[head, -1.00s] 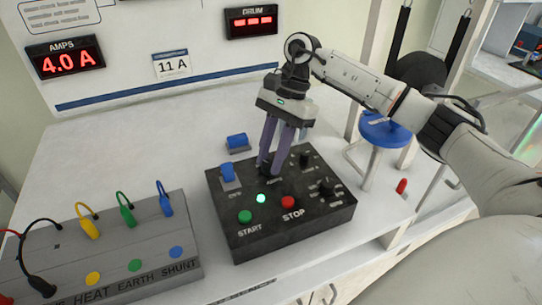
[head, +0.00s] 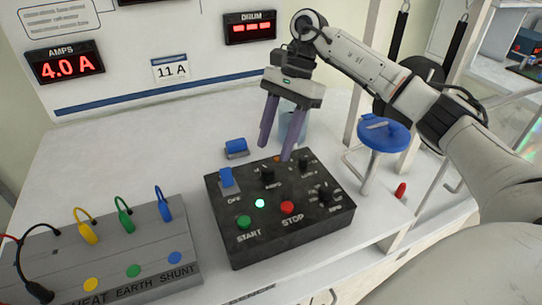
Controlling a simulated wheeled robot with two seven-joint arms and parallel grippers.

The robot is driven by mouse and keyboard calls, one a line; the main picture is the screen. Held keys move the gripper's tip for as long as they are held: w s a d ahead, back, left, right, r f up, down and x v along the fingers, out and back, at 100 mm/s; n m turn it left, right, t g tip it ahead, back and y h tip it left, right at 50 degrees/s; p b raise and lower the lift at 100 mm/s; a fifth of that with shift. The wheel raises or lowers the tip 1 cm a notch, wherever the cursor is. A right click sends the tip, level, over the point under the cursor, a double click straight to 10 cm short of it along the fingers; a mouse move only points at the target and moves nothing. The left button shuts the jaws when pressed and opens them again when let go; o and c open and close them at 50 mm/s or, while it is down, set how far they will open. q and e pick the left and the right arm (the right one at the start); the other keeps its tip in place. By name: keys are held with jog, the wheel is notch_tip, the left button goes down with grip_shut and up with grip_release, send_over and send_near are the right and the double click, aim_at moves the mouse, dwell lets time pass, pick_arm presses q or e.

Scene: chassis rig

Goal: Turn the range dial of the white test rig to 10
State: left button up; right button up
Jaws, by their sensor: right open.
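A black control box (head: 280,235) on the white bench carries several dark knobs. One knob (head: 267,174) at the back middle has a label that seems to read AMPS. Two more knobs stand on the right side, one at the back (head: 304,163) and one nearer the front (head: 325,192). I see no white rig with a readable range dial, and the knob scales are too small to read. My right gripper (head: 275,152) is open and empty, its fingers spread just above and behind the AMPS knob, apart from it. My left gripper is not in view.
The AMPS display (head: 66,62) reads 4.0 A; a card (head: 171,69) reads 11 A. The box has a blue switch (head: 226,178), green START (head: 243,222) and red STOP (head: 288,207). A grey cable panel (head: 100,262) stands left, a blue-topped stand (head: 384,135) right.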

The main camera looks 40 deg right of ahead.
jog(key=v, duration=0.5)
jog(key=shift+r, duration=0.1)
dwell(0.3)
